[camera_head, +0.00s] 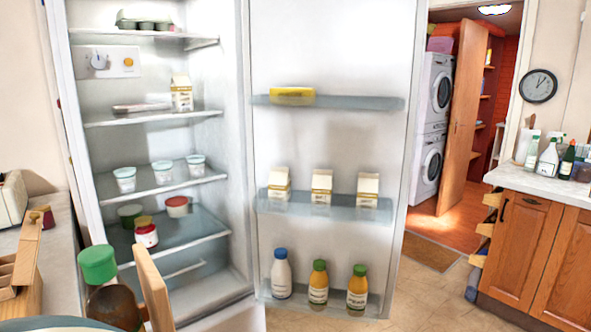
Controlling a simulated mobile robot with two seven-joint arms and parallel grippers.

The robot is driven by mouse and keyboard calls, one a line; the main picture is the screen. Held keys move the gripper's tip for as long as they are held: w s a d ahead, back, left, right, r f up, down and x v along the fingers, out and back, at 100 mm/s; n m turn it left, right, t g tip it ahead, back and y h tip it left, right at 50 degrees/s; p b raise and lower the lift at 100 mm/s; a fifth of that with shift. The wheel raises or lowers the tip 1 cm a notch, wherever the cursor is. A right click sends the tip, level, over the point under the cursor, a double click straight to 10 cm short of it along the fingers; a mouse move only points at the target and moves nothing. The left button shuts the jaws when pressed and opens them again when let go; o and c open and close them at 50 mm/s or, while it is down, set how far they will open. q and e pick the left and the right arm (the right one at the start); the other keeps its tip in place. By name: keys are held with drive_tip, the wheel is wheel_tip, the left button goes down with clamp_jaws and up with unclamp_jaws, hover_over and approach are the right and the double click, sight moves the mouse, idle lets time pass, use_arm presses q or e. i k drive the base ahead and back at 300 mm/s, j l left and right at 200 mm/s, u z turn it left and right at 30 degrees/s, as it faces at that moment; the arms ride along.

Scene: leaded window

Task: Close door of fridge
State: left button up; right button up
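The fridge (155,78) stands open in front of me, with its lit inside facing me. Its door (330,140) is swung wide to the right, and its inner side faces me. Cups (163,172), a carton (181,95) and jars (146,233) stand on the inner shelves. The door's outer side and handle are hidden. Neither of my grippers is in view.
At lower left are a green-lidded container (98,264), a brown rounded object (114,306) and an upright wooden piece (153,289), before the fridge's lower left. A wooden cabinet (522,244) with a counter stands right. Tiled floor (425,298) is clear between door and cabinet.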

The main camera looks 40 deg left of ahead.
sight(363, 60)
drive_tip(key=i+z, duration=0.15)
drive_tip(key=i, duration=0.6)
drive_tip(key=i+j+z, duration=0.15)
drive_tip(key=i, duration=0.6)
drive_tip(key=i+u, duration=0.1)
drive_tip(key=i, duration=0.45)
drive_tip(key=i+l, duration=0.15)
drive_tip(key=i, duration=0.4)
drive_tip(key=i+l+u, duration=0.15)
drive_tip(key=i, duration=0.4)
drive_tip(key=i+u, duration=0.7)
drive_tip(key=u, duration=0.2)
drive_tip(key=i+l+u, duration=0.3)
drive_tip(key=u, duration=0.15)
drive_tip(key=i+j+u, duration=0.1)
drive_tip(key=i+u, duration=0.4)
drive_tip(key=u, duration=0.15)
drive_tip(key=i+j+z, duration=0.15)
drive_tip(key=z, duration=3.25)
drive_tip(key=k+z, duration=0.1)
drive_tip(key=z, duration=1.95)
drive_tip(key=k+z, duration=0.1)
drive_tip(key=z, duration=0.6)
drive_tip(key=l+z, duration=0.1)
drive_tip(key=z, duration=0.6)
